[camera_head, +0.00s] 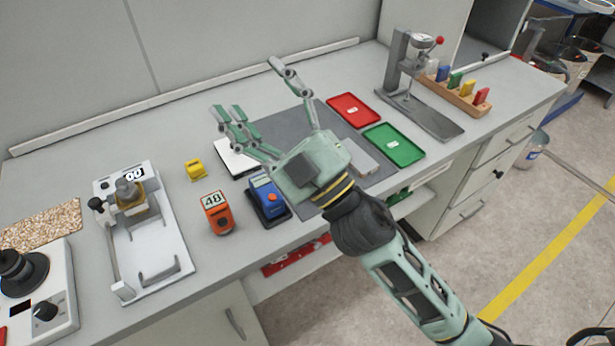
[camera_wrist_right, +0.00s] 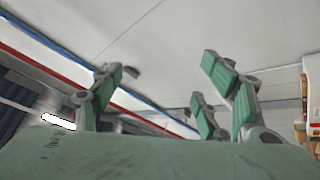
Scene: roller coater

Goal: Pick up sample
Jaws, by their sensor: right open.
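My right gripper (camera_head: 256,92) reaches in from the lower right and hangs above the bench with its fingers spread wide and empty. A flat white panel (camera_head: 236,160) lies by the left side of the dark grey mat (camera_head: 275,127), partly behind the fingers. A flat light grey piece (camera_head: 360,156) lies on the mat's right side, partly behind the palm. I cannot tell which of these is the sample. In the right wrist view the open fingers (camera_wrist_right: 165,95) show against ceiling and wall, with no panel between them. My left gripper is not in view.
A red tray (camera_head: 353,109) and a green tray (camera_head: 394,144) lie right of the mat. A blue device (camera_head: 267,197), an orange device (camera_head: 217,213) and a yellow block (camera_head: 195,168) stand left. The white coater (camera_head: 150,245) and a press stand (camera_head: 425,110) flank the work area.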

